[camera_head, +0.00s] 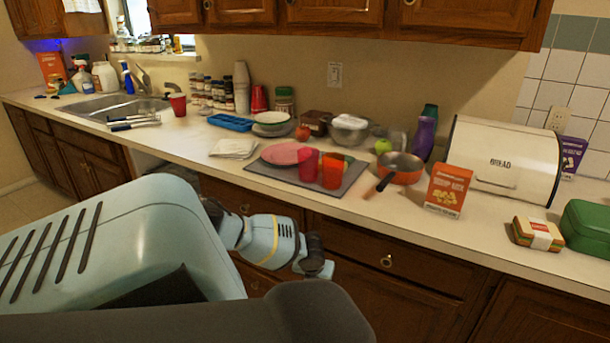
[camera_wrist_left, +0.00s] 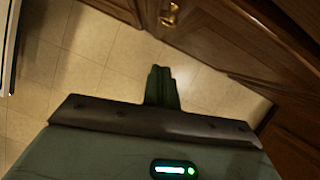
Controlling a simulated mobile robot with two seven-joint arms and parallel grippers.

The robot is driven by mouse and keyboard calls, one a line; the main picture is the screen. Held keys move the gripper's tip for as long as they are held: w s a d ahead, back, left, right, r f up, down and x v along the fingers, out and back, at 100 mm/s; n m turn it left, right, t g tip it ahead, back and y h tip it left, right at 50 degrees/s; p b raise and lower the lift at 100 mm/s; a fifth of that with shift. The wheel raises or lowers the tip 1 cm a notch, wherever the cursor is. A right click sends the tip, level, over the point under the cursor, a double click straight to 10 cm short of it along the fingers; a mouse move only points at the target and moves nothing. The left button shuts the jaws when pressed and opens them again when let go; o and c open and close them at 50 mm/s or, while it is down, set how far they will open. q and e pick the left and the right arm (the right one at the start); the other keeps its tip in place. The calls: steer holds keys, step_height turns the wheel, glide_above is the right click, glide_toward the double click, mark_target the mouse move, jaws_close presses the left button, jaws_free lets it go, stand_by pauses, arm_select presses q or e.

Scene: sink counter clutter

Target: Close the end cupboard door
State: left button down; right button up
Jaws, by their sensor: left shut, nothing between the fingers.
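A brown wooden cupboard door (camera_wrist_left: 215,45) with a brass knob (camera_wrist_left: 170,15) shows at the top right of the left wrist view. It is cut off by the frame, and I cannot tell how far it stands open or whether it is the end one. My left gripper (camera_wrist_left: 162,72) is shut and empty, pointing over the floor below the knob, with no clear contact with the door. In the head view my left arm reaches toward the counter front, and I cannot make out its fingertips. My right gripper is not in view.
Lower drawers and doors (camera_head: 400,305) run under the long white counter (camera_head: 500,240). The counter holds a pan (camera_head: 401,167), a red-orange box (camera_head: 447,190) and a bread bin (camera_head: 503,160). Bare tiled floor (camera_wrist_left: 75,75) shows left of the gripper.

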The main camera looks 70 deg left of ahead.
arm_select(q)
steer(key=p+v, duration=0.1)
steer(key=v, duration=0.9)
steer(key=shift+s+a, duration=0.25)
steer(key=shift+a, duration=0.1)
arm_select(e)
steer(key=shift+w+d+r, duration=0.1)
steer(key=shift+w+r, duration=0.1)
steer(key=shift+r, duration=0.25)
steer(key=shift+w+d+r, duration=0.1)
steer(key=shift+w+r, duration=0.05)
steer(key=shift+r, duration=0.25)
